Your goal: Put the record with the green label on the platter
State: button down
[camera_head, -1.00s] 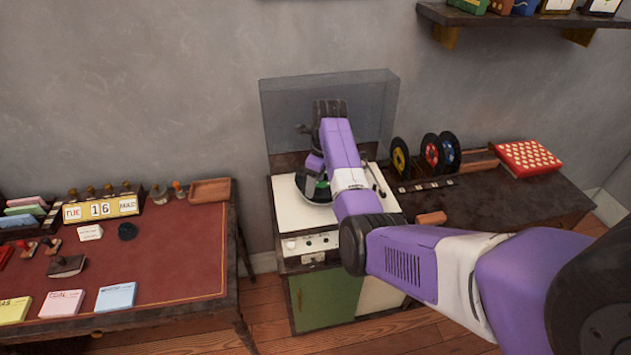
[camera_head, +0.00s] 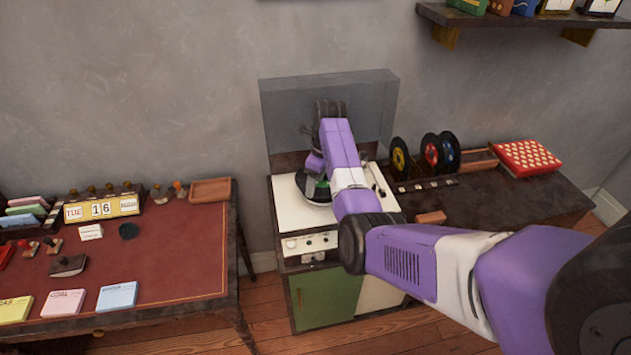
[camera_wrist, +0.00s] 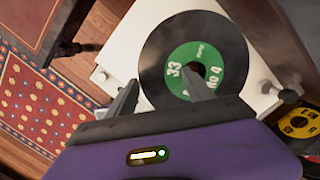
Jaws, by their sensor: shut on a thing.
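The black record with the green label (camera_wrist: 158,48) fills the middle of the wrist view, over the white top of the record player (camera_head: 287,217). In the head view the record (camera_head: 312,196) shows partly behind my arm. My gripper (camera_wrist: 162,80) is shut on the record. One finger lies over the label beside the centre hole, the other at the disc's near left edge. The platter is hidden beneath the record. I cannot tell whether the record touches it.
A clear raised lid (camera_head: 280,105) stands behind the player. To the right are a yellow-label record (camera_head: 399,160), other records (camera_head: 432,152) in a rack, and a red dotted box (camera_head: 528,158). A desk (camera_head: 190,260) stands to the left.

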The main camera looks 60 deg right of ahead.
jog(key=shift+c, duration=1.5)
grip_release()
notch_tip(320, 180, up, 8)
jog(key=s+b, duration=0.1)
jog(key=shift+f, duration=0.15)
jog(key=shift+s, duration=0.1)
